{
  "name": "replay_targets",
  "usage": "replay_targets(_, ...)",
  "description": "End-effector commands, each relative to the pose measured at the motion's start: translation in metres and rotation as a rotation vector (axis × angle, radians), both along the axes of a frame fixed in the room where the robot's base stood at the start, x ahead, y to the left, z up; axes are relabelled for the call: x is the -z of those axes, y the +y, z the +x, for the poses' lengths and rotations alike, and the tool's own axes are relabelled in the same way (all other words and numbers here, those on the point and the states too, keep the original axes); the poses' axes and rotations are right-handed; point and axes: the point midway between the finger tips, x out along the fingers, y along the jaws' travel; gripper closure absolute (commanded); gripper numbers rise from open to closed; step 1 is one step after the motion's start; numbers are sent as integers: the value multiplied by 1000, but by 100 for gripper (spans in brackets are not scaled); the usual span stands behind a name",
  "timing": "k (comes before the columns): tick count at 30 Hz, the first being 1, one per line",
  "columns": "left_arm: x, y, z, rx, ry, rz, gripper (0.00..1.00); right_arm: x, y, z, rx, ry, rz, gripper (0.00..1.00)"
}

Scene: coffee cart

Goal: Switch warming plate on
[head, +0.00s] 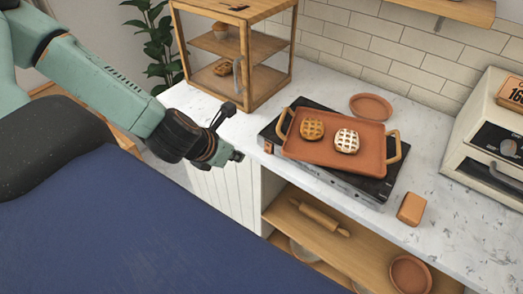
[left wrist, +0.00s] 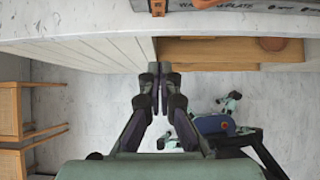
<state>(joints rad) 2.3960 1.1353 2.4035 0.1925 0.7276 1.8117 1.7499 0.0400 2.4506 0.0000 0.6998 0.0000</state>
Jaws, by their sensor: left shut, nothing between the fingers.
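The black warming plate (head: 372,186) lies flat on the marble counter, with a terracotta tray (head: 372,157) on top. A small orange mark, perhaps its switch (head: 268,147), shows at the left end of its front face. In the left wrist view the plate's lettered front (left wrist: 235,8) runs along the top edge, with an orange part (left wrist: 158,8) at its left end. My left gripper (head: 238,156) is shut and empty, in front of the counter edge, left of the plate and apart from it. In the left wrist view its fingertips (left wrist: 160,76) are together. My right gripper is not in view.
A wooden cabinet (head: 240,85) stands back left, a terracotta plate (head: 371,107) behind the tray, an orange block (head: 411,208) front right and a cream oven (head: 490,140) far right. Open shelves (head: 345,240) lie below the counter.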

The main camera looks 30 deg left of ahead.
Motion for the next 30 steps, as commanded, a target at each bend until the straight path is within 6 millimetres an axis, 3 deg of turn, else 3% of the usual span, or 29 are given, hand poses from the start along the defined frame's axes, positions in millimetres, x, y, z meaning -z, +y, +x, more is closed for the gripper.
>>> replay_targets(11, 24, -1, 16, 3, 0, 5, 100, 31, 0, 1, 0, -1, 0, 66)
replay_targets(30, 84, -4, 67, 5, 0, 7, 100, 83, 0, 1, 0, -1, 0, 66)
